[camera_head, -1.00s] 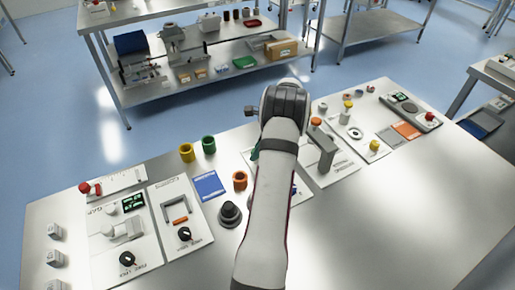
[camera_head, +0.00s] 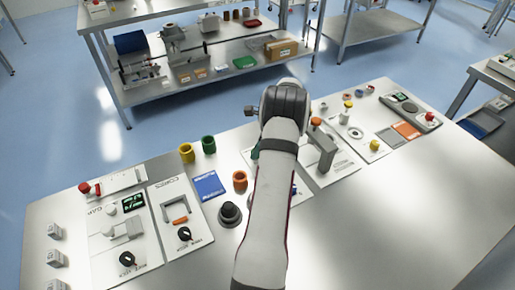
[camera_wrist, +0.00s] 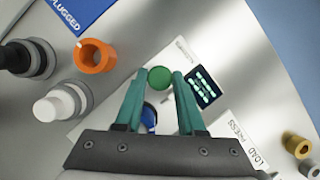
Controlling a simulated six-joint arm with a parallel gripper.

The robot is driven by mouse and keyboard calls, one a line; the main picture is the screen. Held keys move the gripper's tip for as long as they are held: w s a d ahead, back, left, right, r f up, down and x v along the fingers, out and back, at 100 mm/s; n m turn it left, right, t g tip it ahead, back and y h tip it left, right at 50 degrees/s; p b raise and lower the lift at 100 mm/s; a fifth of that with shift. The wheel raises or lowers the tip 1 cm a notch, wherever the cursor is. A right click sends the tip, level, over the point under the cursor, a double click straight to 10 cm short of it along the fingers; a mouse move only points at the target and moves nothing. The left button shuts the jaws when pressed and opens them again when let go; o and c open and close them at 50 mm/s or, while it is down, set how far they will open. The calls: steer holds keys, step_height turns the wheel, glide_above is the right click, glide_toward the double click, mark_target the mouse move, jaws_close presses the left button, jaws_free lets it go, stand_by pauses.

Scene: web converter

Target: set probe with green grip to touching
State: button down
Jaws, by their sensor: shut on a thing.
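The green grip (camera_wrist: 159,78) of the probe shows as a round green knob in the wrist view, between the tips of my gripper (camera_wrist: 158,82). The teal fingers are shut on it. The probe's lower part is mostly hidden behind the fingers; a blue round part (camera_wrist: 150,112) shows between them. A white panel (camera_wrist: 120,82) with a dark display (camera_wrist: 203,88) lies beneath. I cannot tell whether the probe touches anything. In the head view my arm hides the grip and most of this panel.
An orange ring (camera_wrist: 95,56), a white-topped knob (camera_wrist: 60,103) and a dark knob (camera_wrist: 22,58) stand left of the fingers. A blue card (camera_wrist: 78,12) lies beyond. In the head view a grey post (camera_head: 325,147) stands close right of my arm. The front right table is clear.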

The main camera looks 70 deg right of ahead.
stand_by(0.5)
steer(key=shift+s+a, duration=0.9)
steer(key=shift+a, duration=0.05)
steer(key=c, duration=0.5)
jaws_free()
steer(key=v, duration=1.5)
steer(key=shift+r, duration=0.4)
